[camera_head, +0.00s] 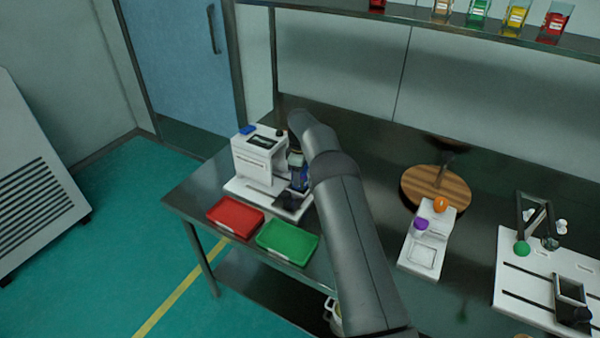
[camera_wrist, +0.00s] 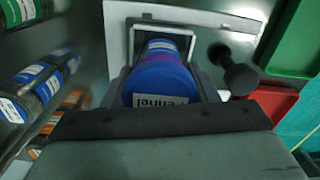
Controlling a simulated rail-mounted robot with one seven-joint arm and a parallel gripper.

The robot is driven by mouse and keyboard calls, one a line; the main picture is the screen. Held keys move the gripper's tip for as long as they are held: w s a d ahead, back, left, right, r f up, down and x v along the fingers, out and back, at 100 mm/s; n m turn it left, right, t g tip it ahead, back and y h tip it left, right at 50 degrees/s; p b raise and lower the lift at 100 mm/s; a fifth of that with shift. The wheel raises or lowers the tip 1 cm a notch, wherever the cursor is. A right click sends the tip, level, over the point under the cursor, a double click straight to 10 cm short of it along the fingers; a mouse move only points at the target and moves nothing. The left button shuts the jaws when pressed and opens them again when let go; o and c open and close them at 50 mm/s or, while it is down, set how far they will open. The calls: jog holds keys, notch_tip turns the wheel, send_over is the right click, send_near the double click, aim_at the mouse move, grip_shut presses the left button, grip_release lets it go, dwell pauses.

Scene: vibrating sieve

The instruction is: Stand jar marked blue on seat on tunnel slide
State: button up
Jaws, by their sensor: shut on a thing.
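My gripper (camera_wrist: 163,82) is shut on a jar with a blue lid (camera_wrist: 160,85) in the wrist view. The lid's label reads partly "ennel", and a purple band shows beyond it. The jar is over a white square outline (camera_wrist: 133,35) on a pale plate, apparently the seat; I cannot tell whether it touches. In the head view the blue jar (camera_head: 299,176) shows beside the white machine with a flat base (camera_head: 240,187), apparently the tunnel slide. My arm hides most of my gripper there.
A black knob (camera_wrist: 238,76) stands right of the jar. Red (camera_head: 236,214) and green (camera_head: 287,242) trays lie in front of the machine. Several labelled jars (camera_wrist: 45,80) are close on the left in the wrist view. A white stand (camera_head: 419,258) and round wooden board (camera_head: 420,185) are farther right.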

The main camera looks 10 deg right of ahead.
jog(key=shift+f, duration=0.1)
jog(key=o, duration=1.1)
